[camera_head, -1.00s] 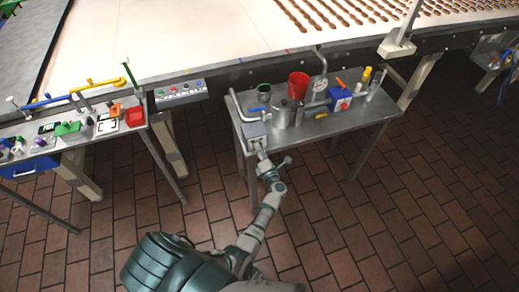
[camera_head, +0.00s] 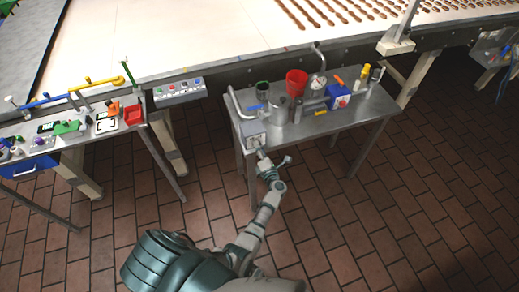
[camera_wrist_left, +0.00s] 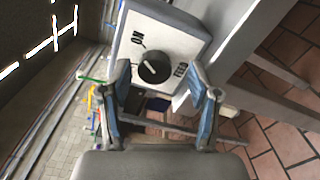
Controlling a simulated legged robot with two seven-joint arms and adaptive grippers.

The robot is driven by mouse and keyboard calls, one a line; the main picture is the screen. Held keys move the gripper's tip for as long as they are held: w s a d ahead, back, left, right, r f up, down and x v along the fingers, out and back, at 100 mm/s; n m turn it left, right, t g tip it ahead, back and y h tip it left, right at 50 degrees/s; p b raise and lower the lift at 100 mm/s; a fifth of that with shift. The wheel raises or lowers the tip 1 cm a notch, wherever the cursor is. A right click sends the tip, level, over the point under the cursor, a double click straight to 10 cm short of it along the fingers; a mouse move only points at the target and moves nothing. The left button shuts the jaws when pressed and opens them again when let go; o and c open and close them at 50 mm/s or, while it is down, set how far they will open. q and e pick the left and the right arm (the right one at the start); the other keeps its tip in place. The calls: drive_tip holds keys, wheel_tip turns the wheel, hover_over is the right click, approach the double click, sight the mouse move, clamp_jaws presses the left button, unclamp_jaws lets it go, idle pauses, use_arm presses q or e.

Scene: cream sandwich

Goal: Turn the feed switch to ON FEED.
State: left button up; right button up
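The feed switch is a pale grey box (camera_head: 254,131) at the left front corner of the metal side table. In the left wrist view its white face (camera_wrist_left: 160,32) carries a round black knob (camera_wrist_left: 154,67) with a white pointer mark. The letters "ON" and "FEED" stand beside the knob. My left gripper (camera_wrist_left: 157,72) is open, with one blue-grey finger on each side of the knob and gaps between. In the head view my left gripper (camera_head: 264,162) is right in front of the box. Exactly where the pointer aims is hard to tell. My right gripper is not in view.
The metal table (camera_head: 352,118) also holds a red cup (camera_head: 297,83), a gauge (camera_head: 318,81) and a blue box (camera_head: 339,98). A conveyor (camera_head: 190,35) runs behind. Another cluttered table (camera_head: 75,145) stands left. Tiled floor lies open in front.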

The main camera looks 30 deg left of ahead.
use_arm(q)
drive_tip(key=v, duration=0.7)
drive_tip(key=shift+s+d, duration=0.15)
drive_tip(key=shift+d, duration=0.1)
